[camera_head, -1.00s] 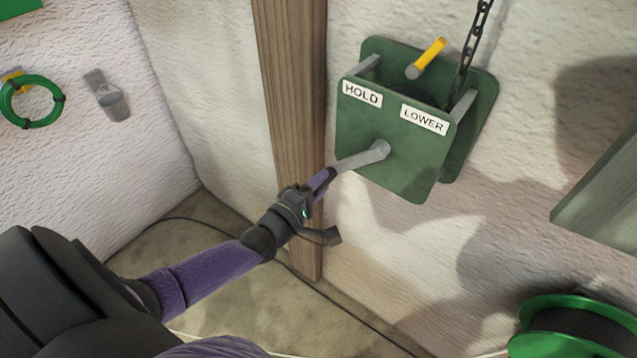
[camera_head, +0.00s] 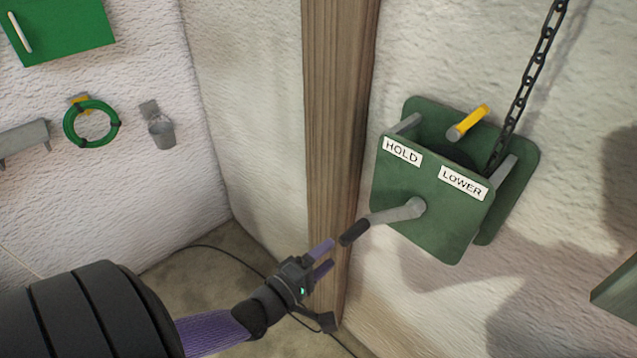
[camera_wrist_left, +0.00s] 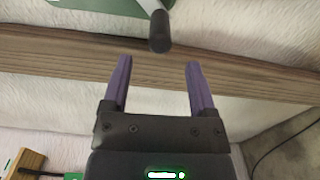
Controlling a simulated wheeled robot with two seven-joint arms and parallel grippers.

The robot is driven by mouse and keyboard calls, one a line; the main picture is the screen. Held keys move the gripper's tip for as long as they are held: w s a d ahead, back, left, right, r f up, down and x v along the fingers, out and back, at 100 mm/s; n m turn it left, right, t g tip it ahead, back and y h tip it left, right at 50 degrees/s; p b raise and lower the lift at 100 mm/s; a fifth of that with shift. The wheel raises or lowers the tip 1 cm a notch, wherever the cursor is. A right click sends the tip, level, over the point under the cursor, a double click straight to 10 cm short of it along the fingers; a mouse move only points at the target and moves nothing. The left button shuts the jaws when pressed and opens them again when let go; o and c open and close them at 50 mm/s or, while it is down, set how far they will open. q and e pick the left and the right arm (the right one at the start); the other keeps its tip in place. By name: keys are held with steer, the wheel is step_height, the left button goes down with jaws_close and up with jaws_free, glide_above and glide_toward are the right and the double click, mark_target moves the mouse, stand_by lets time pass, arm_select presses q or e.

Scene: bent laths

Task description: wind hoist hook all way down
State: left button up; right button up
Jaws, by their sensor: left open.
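The green hoist box (camera_head: 425,229) is on the wall, with HOLD (camera_head: 402,151) and LOWER (camera_head: 463,183) labels. Its grey crank arm (camera_head: 395,213) points down-left and ends in a dark grip (camera_head: 353,232). A yellow-tipped lever (camera_head: 468,123) sticks out above the labels. A dark chain (camera_head: 525,85) runs up from the box; the hook is not in view. My left gripper (camera_head: 331,255) is open and empty, just down-left of the grip and apart from it. In the left wrist view the grip (camera_wrist_left: 160,32) lies beyond the open fingers (camera_wrist_left: 158,65). My right gripper is not in view.
A wooden post (camera_head: 336,110) stands just left of the hoist box, behind my left gripper. A green panel (camera_head: 615,290) juts in at right.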

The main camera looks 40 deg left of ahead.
mark_target(342, 244)
arm_select(q)
steer(key=shift+s, duration=1.2)
steer(key=w+m+b, duration=0.2)
steer(key=w+m, duration=0.1)
steer(key=m, duration=0.3)
steer(key=w+m+b, duration=0.3)
steer(key=m, duration=0.3)
steer(key=w+m+b, duration=0.3)
steer(key=m, duration=0.3)
steer(key=shift+w+d+f, duration=0.1)
steer(key=shift+w+d, duration=0.15)
steer(key=shift+w, duration=0.15)
